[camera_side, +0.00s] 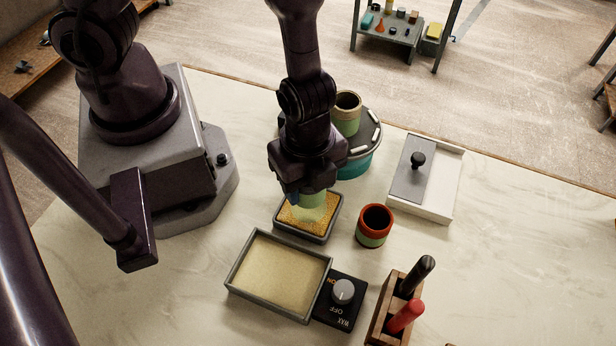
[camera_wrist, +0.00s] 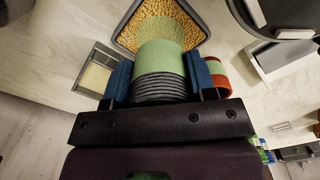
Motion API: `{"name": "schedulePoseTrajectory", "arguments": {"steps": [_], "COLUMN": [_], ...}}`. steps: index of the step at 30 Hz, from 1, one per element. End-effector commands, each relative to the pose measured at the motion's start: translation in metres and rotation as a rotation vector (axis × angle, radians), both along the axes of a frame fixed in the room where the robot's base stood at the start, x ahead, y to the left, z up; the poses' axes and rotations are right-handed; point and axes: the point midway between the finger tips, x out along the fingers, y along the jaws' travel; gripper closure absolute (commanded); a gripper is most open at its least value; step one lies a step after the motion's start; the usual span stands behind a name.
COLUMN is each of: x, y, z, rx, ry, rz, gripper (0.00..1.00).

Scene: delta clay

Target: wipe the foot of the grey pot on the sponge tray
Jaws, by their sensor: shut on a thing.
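My gripper (camera_side: 308,192) is over the sponge tray (camera_side: 301,235) and shut on the pot. In the wrist view my gripper (camera_wrist: 160,82) has its blue fingers on both sides of the grey pot (camera_wrist: 160,88). The pot is ridged grey near the fingers and pale green toward its foot. The green part (camera_side: 316,208) points down at the yellow sponge in the dark-rimmed tray. The sponge (camera_wrist: 140,28) also shows beyond the foot in the wrist view. I cannot tell whether the foot touches the sponge.
A wax tray (camera_side: 235,281) with a dial box (camera_side: 342,291) stands in front. A red-and-green pot (camera_side: 374,226) is right of the sponge. Behind stands a teal turntable (camera_side: 357,166) with another pot (camera_side: 347,115). A lidded white box (camera_side: 440,185) and tool rack (camera_side: 379,318) are at right.

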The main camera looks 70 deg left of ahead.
Motion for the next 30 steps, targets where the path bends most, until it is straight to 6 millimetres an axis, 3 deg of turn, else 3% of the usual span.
{"name": "schedulePoseTrajectory", "arguments": {"steps": [30], "x": [0.0002], "y": [-0.0002], "z": [-0.0082], "rx": [0.0], "ry": [0.0], "rz": [-0.001], "gripper": [0.64]}}
